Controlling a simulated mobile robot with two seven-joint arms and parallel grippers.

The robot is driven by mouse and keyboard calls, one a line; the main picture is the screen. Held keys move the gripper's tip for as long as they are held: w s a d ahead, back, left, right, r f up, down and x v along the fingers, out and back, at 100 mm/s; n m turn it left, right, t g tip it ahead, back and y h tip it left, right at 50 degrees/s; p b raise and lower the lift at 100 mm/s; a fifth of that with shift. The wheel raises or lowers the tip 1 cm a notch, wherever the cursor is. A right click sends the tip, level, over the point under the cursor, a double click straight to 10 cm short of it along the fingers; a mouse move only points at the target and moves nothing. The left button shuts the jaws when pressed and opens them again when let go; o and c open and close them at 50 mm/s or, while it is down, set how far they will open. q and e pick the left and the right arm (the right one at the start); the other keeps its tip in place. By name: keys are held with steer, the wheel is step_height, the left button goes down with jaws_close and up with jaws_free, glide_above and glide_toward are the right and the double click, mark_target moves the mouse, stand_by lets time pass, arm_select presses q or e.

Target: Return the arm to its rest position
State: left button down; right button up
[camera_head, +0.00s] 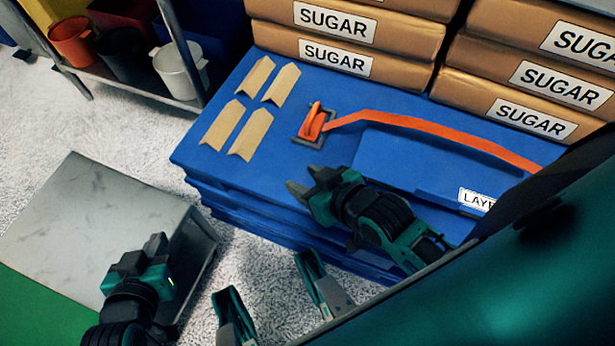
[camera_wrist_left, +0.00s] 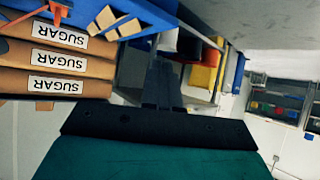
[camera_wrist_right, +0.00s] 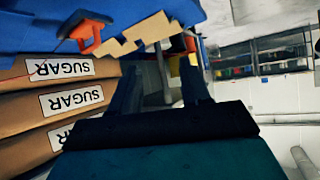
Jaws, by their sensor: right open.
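My left gripper (camera_head: 142,256) is over the right side of the grey-topped block in the head view. Its fingers are together and empty in the left wrist view (camera_wrist_left: 163,82). My right gripper (camera_head: 307,190) is in front of the blue stack's front edge in the head view. Its fingers are apart with nothing between them in the right wrist view (camera_wrist_right: 160,85). Both arms are clear of the sugar sacks.
A blue layered stack (camera_head: 235,120) carries cardboard corner pieces (camera_head: 250,133), an orange strap (camera_head: 420,124) with a buckle (camera_head: 314,124), and sugar sacks (camera_head: 345,55). A grey block (camera_head: 75,205) stands at left. A shelf with pots (camera_head: 180,70) stands behind. Speckled floor lies between.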

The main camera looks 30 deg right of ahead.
arm_select(q)
steer(key=shift+r, duration=0.1)
arm_select(e)
steer(key=shift+r, duration=0.1)
arm_select(q)
steer(key=s+a+r+y+p, duration=0.1)
steer(key=a+r+p, duration=0.2)
steer(key=r+p, duration=0.8)
steer(key=p, duration=0.6)
steer(key=shift+s+a+r, duration=0.3)
steer(key=shift+s+r, duration=0.05)
arm_select(e)
steer(key=s+d+r+h, duration=0.1)
steer(key=d+r, duration=0.2)
steer(key=r, duration=0.9)
steer(key=shift+s+d, duration=0.2)
steer(key=shift+s, duration=0.1)
arm_select(q)
steer(key=shift+d, duration=0.15)
arm_select(e)
steer(key=shift+f, duration=0.1)
